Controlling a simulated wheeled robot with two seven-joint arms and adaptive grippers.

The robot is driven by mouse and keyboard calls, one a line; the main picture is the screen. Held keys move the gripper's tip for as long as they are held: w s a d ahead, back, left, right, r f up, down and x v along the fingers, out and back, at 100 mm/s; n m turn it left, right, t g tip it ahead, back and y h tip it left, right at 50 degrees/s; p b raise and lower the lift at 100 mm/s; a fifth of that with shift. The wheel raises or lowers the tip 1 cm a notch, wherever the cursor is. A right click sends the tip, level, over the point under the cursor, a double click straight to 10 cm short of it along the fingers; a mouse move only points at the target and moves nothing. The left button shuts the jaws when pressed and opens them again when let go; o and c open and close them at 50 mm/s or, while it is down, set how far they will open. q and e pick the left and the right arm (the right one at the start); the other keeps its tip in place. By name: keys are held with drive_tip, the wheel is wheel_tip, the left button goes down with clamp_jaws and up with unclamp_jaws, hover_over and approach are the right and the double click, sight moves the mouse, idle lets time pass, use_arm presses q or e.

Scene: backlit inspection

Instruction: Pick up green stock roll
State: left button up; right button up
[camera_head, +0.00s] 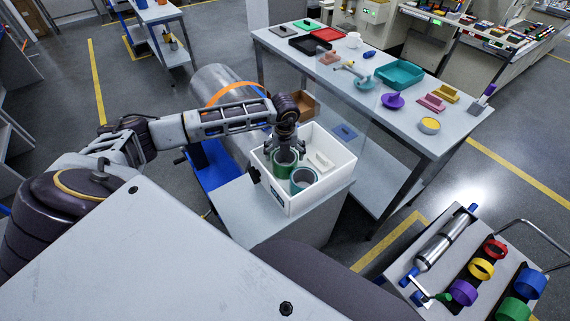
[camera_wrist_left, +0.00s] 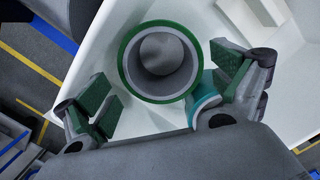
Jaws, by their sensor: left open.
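The green stock roll (camera_head: 284,170) stands upright in a white bin (camera_head: 327,185). In the left wrist view the roll (camera_wrist_left: 160,84) shows as a green ring with a grey inside, its open end facing the camera. My left gripper (camera_head: 286,153) is directly above it, pointing down. In the wrist view the open fingers of the gripper (camera_wrist_left: 166,90) sit on either side of the roll, with a clear gap on the left. A teal roll (camera_head: 304,180) stands close beside the green one. The right finger partly hides this teal roll (camera_wrist_left: 204,100) in the wrist view.
A pale block (camera_head: 321,160) lies in the bin. The bin stands on a grey stand (camera_head: 240,212). Behind is a table (camera_head: 420,130) with trays and coloured items. At lower right a cart (camera_head: 400,267) holds a silver cylinder (camera_head: 445,240) and several coloured rings.

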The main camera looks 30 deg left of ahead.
sight(285, 159)
use_arm(q)
drive_tip(key=shift+f, duration=0.35)
drive_tip(key=f, duration=0.2)
drive_tip(key=shift+w+a+f, duration=0.1)
drive_tip(key=shift+w+f, duration=0.2)
drive_tip(key=shift+f, duration=0.45)
drive_tip(key=shift+a+f, duration=0.1)
drive_tip(key=shift+f, duration=0.2)
drive_tip(key=shift+w+r, duration=0.1)
drive_tip(key=c, duration=0.9)
use_arm(e)
drive_tip(key=shift+s+a+r, duration=0.1)
drive_tip(key=shift+a+r, duration=0.05)
drive_tip(key=shift+a, duration=0.05)
use_arm(q)
drive_tip(key=shift+r, duration=0.1)
use_arm(e)
drive_tip(key=shift+a, duration=0.15)
